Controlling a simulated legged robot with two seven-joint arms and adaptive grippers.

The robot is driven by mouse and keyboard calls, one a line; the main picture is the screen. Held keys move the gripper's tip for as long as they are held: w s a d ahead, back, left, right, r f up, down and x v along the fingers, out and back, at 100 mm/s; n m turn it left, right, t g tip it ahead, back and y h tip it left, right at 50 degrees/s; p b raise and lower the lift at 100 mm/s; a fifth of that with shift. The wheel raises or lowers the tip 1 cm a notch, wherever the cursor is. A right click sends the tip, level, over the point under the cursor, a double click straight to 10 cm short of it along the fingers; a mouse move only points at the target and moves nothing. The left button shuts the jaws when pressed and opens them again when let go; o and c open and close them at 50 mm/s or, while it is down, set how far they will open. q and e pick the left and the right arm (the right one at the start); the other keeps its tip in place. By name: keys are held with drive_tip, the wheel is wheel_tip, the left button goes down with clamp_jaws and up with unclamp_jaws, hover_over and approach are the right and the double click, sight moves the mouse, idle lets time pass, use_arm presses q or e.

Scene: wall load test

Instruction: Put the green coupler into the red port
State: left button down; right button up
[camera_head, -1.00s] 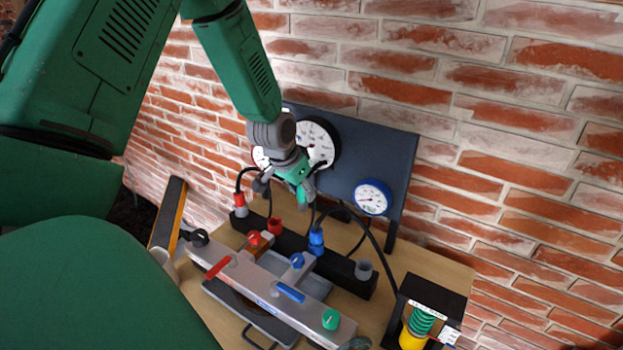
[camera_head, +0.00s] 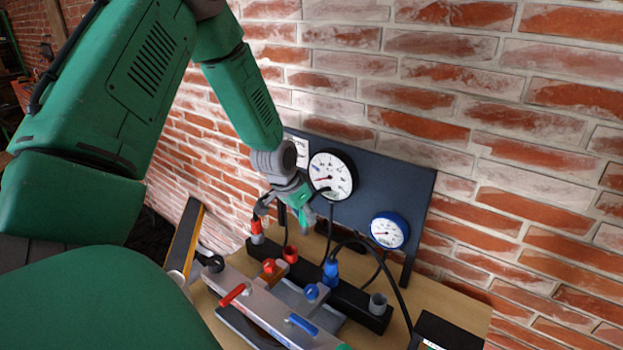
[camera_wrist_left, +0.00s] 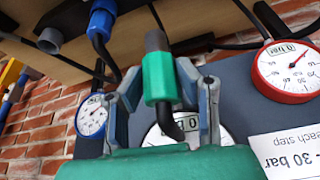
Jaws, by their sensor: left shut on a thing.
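My left gripper (camera_head: 300,212) is shut on the green coupler (camera_head: 304,219), in front of the gauge panel. In the left wrist view the green coupler (camera_wrist_left: 158,76) sits between the two fingers, with a dark grey end pointing up in the picture and a black hose at the other end. The red port (camera_head: 290,254) is an open red cup on the black manifold bar. In the head view the coupler is above it and slightly right, apart from it. I cannot make out the red port in the wrist view. My right gripper is not in view.
Black hoses loop nearby. A metal fixture with red and blue handles (camera_head: 301,325) lies in front. The gauge panel (camera_head: 411,208) stands behind.

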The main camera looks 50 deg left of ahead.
use_arm(q)
drive_tip(key=a, duration=0.2)
drive_tip(key=s+a+p, duration=0.1)
drive_tip(key=a, duration=0.2)
drive_tip(key=shift+s+p, duration=0.1)
drive_tip(key=shift+p, duration=0.2)
drive_tip(key=shift+t, duration=0.6)
wheel_tip(320, 180, down, 6)
drive_tip(key=b, duration=0.4)
drive_tip(key=shift+s+f, duration=0.25)
idle(0.4)
drive_tip(key=shift+f, duration=0.25)
idle(0.4)
